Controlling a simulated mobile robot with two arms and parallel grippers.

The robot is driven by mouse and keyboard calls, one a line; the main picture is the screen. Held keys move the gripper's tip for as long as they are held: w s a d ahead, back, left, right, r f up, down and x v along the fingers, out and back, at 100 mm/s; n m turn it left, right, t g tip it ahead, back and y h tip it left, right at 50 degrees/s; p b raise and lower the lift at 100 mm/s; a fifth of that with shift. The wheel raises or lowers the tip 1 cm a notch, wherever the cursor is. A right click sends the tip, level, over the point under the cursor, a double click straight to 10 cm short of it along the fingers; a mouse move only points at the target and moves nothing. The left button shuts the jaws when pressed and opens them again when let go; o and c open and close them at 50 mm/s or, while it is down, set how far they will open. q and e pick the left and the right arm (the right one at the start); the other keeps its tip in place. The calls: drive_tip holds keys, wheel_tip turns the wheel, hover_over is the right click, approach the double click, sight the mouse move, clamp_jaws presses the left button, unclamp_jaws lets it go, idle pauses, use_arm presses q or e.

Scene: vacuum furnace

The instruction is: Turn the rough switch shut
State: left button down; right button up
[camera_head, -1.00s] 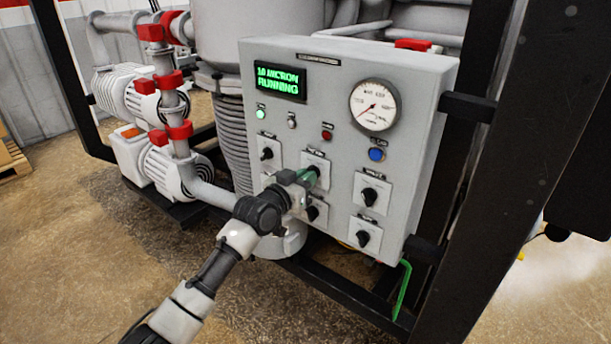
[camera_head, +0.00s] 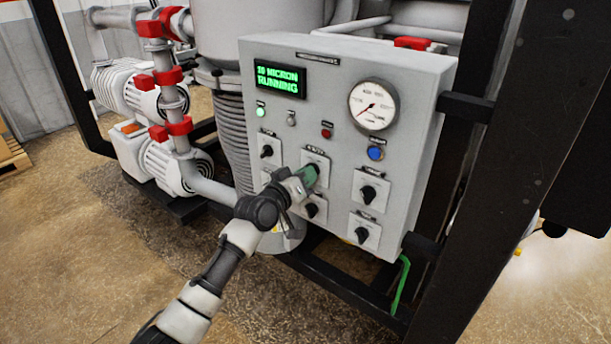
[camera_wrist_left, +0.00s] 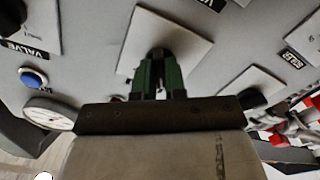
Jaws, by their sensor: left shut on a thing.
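A rotary switch (camera_wrist_left: 158,52) sits on a square white plate (camera_head: 316,160) in the upper middle of the grey control panel. The small label above the plate is too blurred in the head view to confirm that it reads rough. My left gripper (camera_head: 309,176) reaches the panel from the lower left and is shut on this switch's black knob. In the left wrist view, the green fingers (camera_wrist_left: 158,75) close around the knob and hide most of it, so its pointer direction cannot be read. My right gripper is not in view.
Other black switches surround it: upper left (camera_head: 267,151), below (camera_head: 312,210), right (camera_head: 368,193) and lower right (camera_head: 362,235). A gauge (camera_head: 374,105), a blue button (camera_head: 376,153) and a green display (camera_head: 278,79) reading RUNNING are on the panel. A black frame post (camera_head: 520,170) stands at right.

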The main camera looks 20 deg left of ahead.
use_arm(q)
drive_tip(key=c, duration=1.2)
unclamp_jaws()
drive_tip(key=shift+s, duration=0.1)
drive_tip(key=b+v, duration=0.2)
drive_tip(key=v, duration=0.8)
drive_tip(key=shift+s+a, duration=0.15)
drive_tip(key=shift+s, duration=0.15)
